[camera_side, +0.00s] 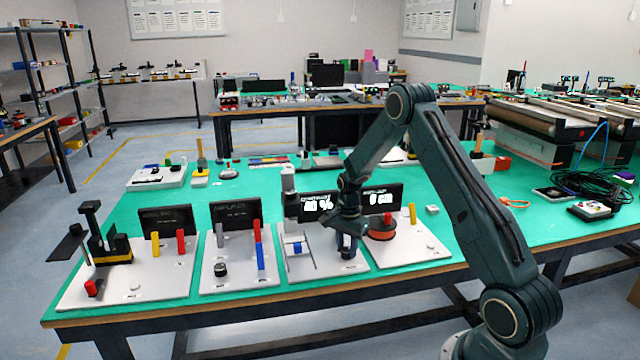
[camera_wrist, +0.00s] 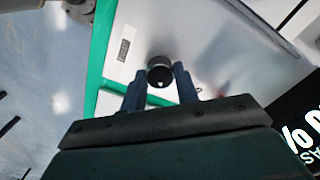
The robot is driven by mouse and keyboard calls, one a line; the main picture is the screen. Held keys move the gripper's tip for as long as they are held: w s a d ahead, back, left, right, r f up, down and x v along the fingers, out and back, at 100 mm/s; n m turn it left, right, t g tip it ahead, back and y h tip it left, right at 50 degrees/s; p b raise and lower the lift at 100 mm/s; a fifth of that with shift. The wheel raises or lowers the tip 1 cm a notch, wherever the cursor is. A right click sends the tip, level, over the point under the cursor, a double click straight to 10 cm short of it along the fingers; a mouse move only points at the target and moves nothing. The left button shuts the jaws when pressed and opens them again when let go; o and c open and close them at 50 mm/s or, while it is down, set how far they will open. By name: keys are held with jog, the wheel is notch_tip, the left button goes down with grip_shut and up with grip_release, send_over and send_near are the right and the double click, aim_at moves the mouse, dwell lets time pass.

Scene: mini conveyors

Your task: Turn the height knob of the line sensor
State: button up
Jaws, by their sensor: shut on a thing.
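The line sensor unit is a white board (camera_side: 318,268) in the middle of the bench's front row, with a grey post (camera_side: 288,182) and a small blue part on it. Its lit display (camera_side: 316,206) reads about "80 %" in the side view; part of it also shows in the wrist view (camera_wrist: 304,135). The dark round knob (camera_wrist: 160,71) sits between my fingertips in the wrist view, with a light mark on it. My gripper (camera_side: 347,246) points down at the board's right side, shut on the knob. In the side view my fingers mostly hide the knob.
A board with a red reel (camera_side: 381,232) and a lit display (camera_side: 381,199) stands close on the right. A board with a black knob (camera_side: 220,269) and coloured pegs is on the left.

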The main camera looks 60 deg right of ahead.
aim_at(347, 249)
jog(key=o, duration=1)
jog(key=shift+c, duration=0.2)
jog(key=shift+r, duration=0.1)
notch_tip(347, 249, up, 14)
dwell(0.3)
